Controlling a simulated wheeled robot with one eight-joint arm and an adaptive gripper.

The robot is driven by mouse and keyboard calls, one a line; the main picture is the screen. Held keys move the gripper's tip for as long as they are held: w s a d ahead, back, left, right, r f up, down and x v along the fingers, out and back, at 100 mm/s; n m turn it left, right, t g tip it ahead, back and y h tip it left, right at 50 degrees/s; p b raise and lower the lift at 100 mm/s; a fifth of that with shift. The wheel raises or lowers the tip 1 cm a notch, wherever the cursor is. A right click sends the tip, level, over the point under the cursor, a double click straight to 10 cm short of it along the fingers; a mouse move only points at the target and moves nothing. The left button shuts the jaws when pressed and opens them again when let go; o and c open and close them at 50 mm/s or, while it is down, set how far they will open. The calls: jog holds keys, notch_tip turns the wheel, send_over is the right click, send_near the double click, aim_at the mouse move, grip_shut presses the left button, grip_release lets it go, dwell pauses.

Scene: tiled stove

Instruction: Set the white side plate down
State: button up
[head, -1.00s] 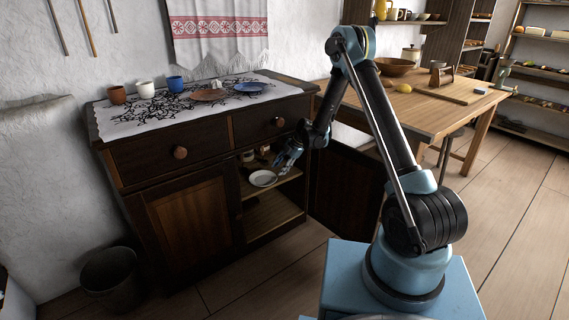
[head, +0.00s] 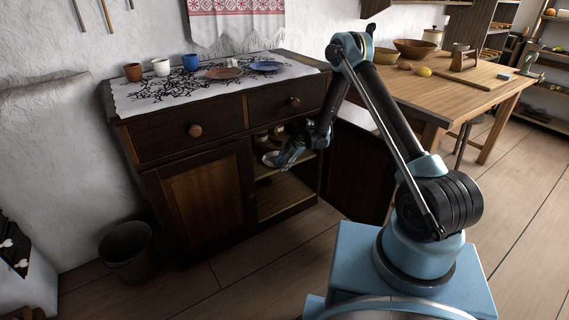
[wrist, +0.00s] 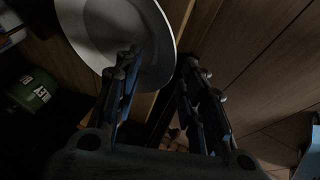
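The white side plate (head: 269,159) is on the upper shelf inside the open right side of the cabinet, near the shelf's front. In the head view my gripper (head: 286,160) covers its right part. In the wrist view the plate (wrist: 98,32) fills the upper left. My gripper's fingers (wrist: 160,68) are apart there, the left one over the plate and the right one just outside its rim. The rim lies between them, with a gap to see. Whether a finger touches the plate is too dark to tell.
The dark cabinet (head: 195,183) has cups and plates on its cloth-covered top. Small jars (head: 262,137) stand deeper on the shelf, and a green tin (wrist: 36,92) shows in the wrist view. The open door (head: 357,172) stands right of my gripper. The lower compartment (head: 285,197) looks empty.

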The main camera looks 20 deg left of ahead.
aim_at(274, 164)
grip_shut()
jog(key=shift+w+a, duration=0.1)
jog(key=shift+a, duration=0.05)
jog(key=shift+w+a+r, duration=0.15)
jog(key=shift+w+a, duration=0.25)
jog(key=shift+a, duration=0.2)
jog(key=shift+a+r, duration=0.2)
jog(key=shift+a, duration=0.55)
jog(key=shift+o, duration=1.7)
grip_release()
jog(key=shift+o, duration=1)
jog(key=shift+w+a+f, duration=0.1)
jog(key=shift+a+f, duration=0.1)
jog(key=shift+f, duration=0.25)
jog(key=shift+w+a+f, duration=0.1)
jog(key=shift+a+f, duration=0.1)
jog(key=shift+f, duration=0.2)
jog(key=shift+s+r, duration=0.15)
jog(key=shift+r, duration=0.15)
jog(key=shift+c, duration=1)
jog(key=shift+d+r, duration=0.15)
jog(key=shift+d, duration=0.2)
